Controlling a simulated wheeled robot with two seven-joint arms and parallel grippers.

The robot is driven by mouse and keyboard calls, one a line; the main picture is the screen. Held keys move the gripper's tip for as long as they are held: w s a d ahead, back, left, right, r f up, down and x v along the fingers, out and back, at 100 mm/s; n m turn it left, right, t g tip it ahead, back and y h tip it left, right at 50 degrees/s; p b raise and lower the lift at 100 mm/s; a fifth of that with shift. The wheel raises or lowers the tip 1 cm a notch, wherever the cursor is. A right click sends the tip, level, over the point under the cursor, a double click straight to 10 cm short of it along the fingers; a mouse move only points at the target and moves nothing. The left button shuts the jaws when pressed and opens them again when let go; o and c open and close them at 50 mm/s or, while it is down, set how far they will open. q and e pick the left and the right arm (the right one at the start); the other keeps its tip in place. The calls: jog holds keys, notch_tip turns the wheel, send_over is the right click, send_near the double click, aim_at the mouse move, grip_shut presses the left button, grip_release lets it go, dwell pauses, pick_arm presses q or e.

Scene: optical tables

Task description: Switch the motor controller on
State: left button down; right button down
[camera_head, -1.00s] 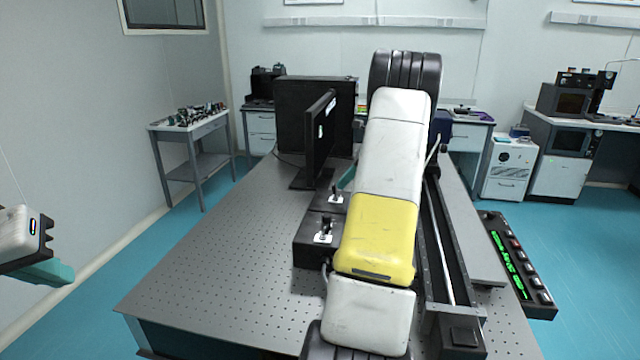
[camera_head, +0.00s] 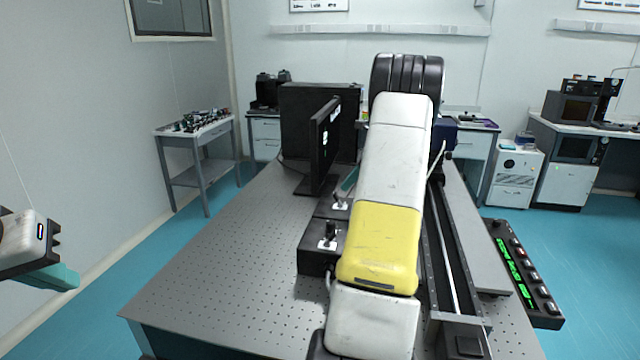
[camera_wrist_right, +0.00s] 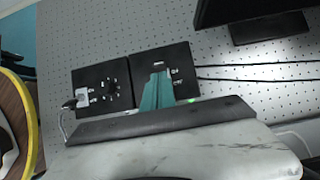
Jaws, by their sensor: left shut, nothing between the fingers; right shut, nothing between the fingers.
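Two black boxes with small levers on white plates sit on the optical table: a near box (camera_head: 312,262) and a far box (camera_head: 325,208). I cannot tell from any label which is the motor controller. In the right wrist view the near box (camera_wrist_right: 102,72) is at left and the far box (camera_wrist_right: 180,58) at right. My right gripper (camera_wrist_right: 158,78), with shut teal fingers, is over the far box and hides part of its top. I cannot tell whether it touches. In the head view my right arm mostly hides it. My left gripper (camera_head: 62,278) is shut and empty, left of the table.
A black monitor (camera_head: 323,145) stands beyond the boxes. A long rail (camera_head: 447,250) runs right of my right arm. A black panel with green displays (camera_head: 522,272) lies at the right. The table's left part (camera_head: 220,270) is clear.

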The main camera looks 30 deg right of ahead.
jog(key=v, duration=0.7)
jog(key=shift+d+r, duration=0.15)
jog(key=shift+r, duration=0.15)
jog(key=shift+s, duration=0.15)
jog(key=s+a+r+n+h, duration=0.1)
jog(key=s+a+r+n, duration=0.25)
jog(key=a, duration=0.45)
jog(key=s+a+r+n, duration=0.25)
jog(key=a+n, duration=0.25)
jog(key=a, duration=0.3)
jog(key=s+a+r+n+h, duration=0.1)
jog(key=s+a+r+n, duration=0.2)
jog(key=a, duration=0.4)
jog(key=s+a+f+n+t+h, duration=0.1)
jog(key=s+a+f+n, duration=0.3)
jog(key=s+a+n, duration=1)
jog(key=shift+s+n+t, duration=0.4)
jog(key=shift+s+n, duration=0.15)
jog(key=shift+s, duration=0.3)
